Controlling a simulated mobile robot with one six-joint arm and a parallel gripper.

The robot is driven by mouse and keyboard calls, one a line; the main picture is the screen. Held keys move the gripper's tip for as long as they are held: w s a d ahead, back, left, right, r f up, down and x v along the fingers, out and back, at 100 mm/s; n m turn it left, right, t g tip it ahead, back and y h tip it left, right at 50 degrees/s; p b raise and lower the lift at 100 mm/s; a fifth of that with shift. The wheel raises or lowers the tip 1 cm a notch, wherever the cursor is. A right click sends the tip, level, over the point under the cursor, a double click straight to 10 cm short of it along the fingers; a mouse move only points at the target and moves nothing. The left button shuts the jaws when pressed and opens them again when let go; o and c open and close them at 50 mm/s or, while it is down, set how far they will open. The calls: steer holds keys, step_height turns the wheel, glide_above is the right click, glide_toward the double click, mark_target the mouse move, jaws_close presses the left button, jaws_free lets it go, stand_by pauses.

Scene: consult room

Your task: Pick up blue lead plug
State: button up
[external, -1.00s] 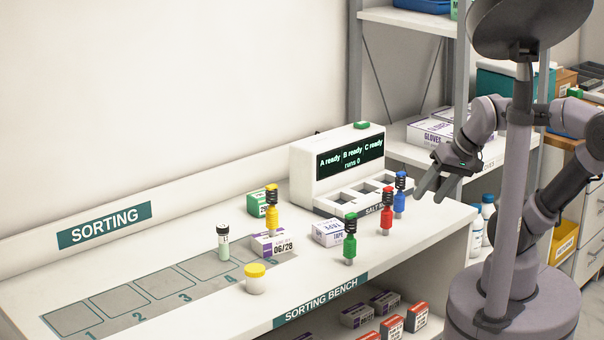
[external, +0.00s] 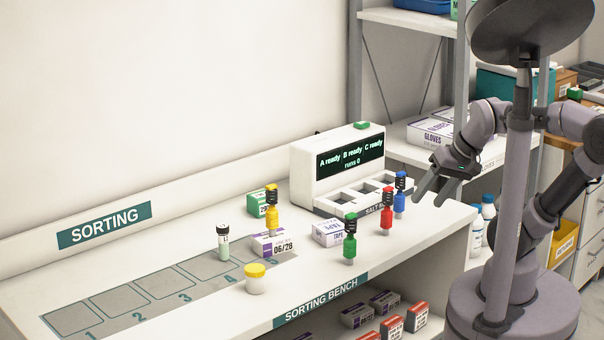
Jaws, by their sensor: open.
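The blue lead plug (external: 399,201) stands upright on the bench's right part, in front of the right end of the white device. It has a dark ribbed top with a blue cap. My gripper (external: 428,192) is open and empty, just to the right of the blue plug, with its fingers pointing down and left. I cannot tell the exact gap between them. The red plug (external: 387,218) stands close to the left of the blue one. The green plug (external: 350,246) stands nearer the front edge. The yellow plug (external: 272,215) stands farther left by a purple-white box.
The white device (external: 330,165) with a screen and square wells stands behind the plugs. A tape box (external: 328,233), a yellow-lidded jar (external: 255,283) and a capped vial (external: 223,245) are on the bench. Numbered grey squares (external: 120,300) at left are empty. Shelves stand behind my arm.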

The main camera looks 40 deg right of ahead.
steer(key=w+d+r+m+g+h+p, duration=0.1)
steer(key=w+d+r+m+g+p, duration=0.15)
steer(key=w+r+m+p, duration=0.4)
steer(key=r+m+g+h+p, duration=0.1)
steer(key=m+g+p, duration=0.2)
steer(key=m+p, duration=0.8)
glide_above(399, 192)
steer(key=p, duration=0.2)
steer(key=n, duration=0.2)
steer(key=f+b, duration=0.1)
steer(key=f, duration=0.2)
steer(key=f+b, duration=0.2)
steer(key=f, duration=0.2)
steer(key=f+b, duration=0.1)
steer(key=f, duration=0.3)
steer(key=shift+d+f, duration=0.15)
steer(key=shift+d, duration=0.1)
step_height(399, 192, down, 6)
steer(key=b, duration=0.2)
steer(key=shift+w+b, duration=0.15)
steer(key=shift+b, duration=0.15)
steer(key=shift+c, duration=0.6)
jaws_close()
